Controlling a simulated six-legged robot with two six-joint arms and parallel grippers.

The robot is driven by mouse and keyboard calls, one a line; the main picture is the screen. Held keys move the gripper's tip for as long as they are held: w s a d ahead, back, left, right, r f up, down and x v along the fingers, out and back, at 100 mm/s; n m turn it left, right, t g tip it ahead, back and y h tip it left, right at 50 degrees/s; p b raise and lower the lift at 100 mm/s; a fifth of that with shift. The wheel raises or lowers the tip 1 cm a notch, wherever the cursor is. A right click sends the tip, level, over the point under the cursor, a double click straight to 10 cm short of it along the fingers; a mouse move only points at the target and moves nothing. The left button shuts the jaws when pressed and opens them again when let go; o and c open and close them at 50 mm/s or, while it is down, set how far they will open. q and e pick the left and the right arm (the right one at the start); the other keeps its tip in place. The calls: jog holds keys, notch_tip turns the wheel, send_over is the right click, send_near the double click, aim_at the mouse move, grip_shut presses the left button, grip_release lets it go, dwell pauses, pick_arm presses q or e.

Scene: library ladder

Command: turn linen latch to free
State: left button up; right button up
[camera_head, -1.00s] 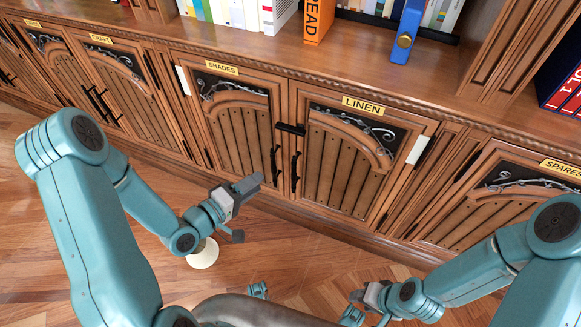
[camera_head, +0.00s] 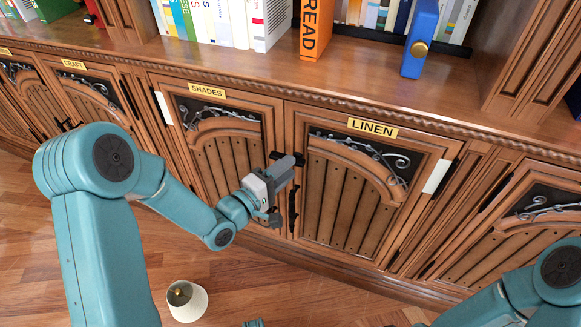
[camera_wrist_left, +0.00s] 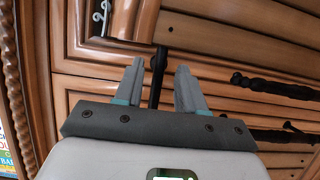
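The linen latch (camera_head: 299,158) is a short dark bar lying across the seam between the SHADES door and the linen door (camera_head: 345,195), near their top. My left gripper (camera_head: 283,184) is at the latch, in front of the seam. In the left wrist view the fingers (camera_wrist_left: 157,85) are apart, with the dark latch bar (camera_wrist_left: 158,64) between them. I see a gap on either side of the bar, so no grip shows. The latch's left end is partly hidden by the gripper in the head view. My right gripper is at most a sliver at the bottom edge.
Dark door handles (camera_head: 293,208) stand out just below the latch; they also show in the left wrist view (camera_wrist_left: 270,86). The SHADES door (camera_head: 222,150) is shut beside the linen door. Books and a blue object (camera_head: 421,38) stand on the shelf above. A small white shade (camera_head: 187,301) is on the floor.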

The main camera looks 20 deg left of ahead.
pick_arm(q)
jog(key=shift+x, duration=1.15)
grip_shut()
